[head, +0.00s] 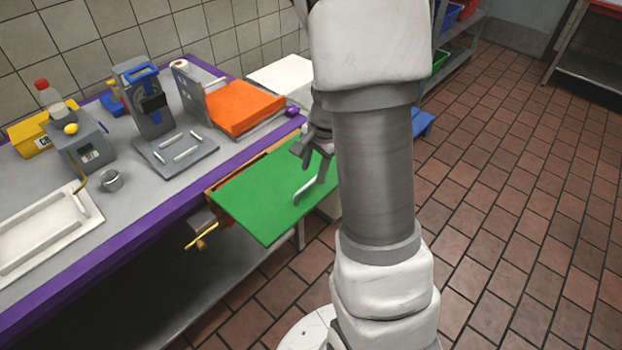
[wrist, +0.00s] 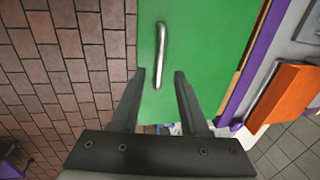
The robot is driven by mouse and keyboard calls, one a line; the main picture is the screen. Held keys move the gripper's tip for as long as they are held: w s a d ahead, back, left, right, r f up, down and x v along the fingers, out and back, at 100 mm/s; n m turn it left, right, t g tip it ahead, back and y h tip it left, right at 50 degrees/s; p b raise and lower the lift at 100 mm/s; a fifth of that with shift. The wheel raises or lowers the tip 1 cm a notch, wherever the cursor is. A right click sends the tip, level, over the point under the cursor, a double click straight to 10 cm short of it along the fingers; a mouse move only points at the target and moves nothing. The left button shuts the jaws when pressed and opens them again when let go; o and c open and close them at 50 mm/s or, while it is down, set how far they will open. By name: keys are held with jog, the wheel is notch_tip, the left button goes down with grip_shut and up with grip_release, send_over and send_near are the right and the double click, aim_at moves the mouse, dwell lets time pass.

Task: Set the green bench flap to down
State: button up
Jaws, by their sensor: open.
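The green bench flap (head: 262,200) sticks out from the bench's purple front edge and looks roughly level, in the raised position. A pale bar handle (head: 309,187) is fixed on it near its outer edge. My gripper (head: 306,150) is above the flap, close to the handle, with its fingers apart and nothing between them. In the wrist view the green flap (wrist: 205,45) lies beyond the open fingers (wrist: 160,75), and the handle (wrist: 160,55) runs lengthwise just ahead of the fingertips. My arm hides the right part of the flap in the head view.
The grey bench (head: 135,200) holds an orange board (head: 240,105), a grey device with a blue frame (head: 150,100), a small metal cup (head: 112,180) and a white tray (head: 40,235). A brass-coloured piece (head: 203,236) shows under the flap's left corner. The tiled floor at right is clear.

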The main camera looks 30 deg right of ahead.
aim_at(310, 182)
jog(key=shift+w+a+f+b, duration=0.1)
jog(key=shift+w+f+b, duration=0.1)
jog(key=shift+f, duration=0.8)
jog(key=shift+w+f+b, duration=0.1)
jog(key=shift+w+f, duration=0.05)
jog(key=shift+f, duration=0.8)
grip_shut()
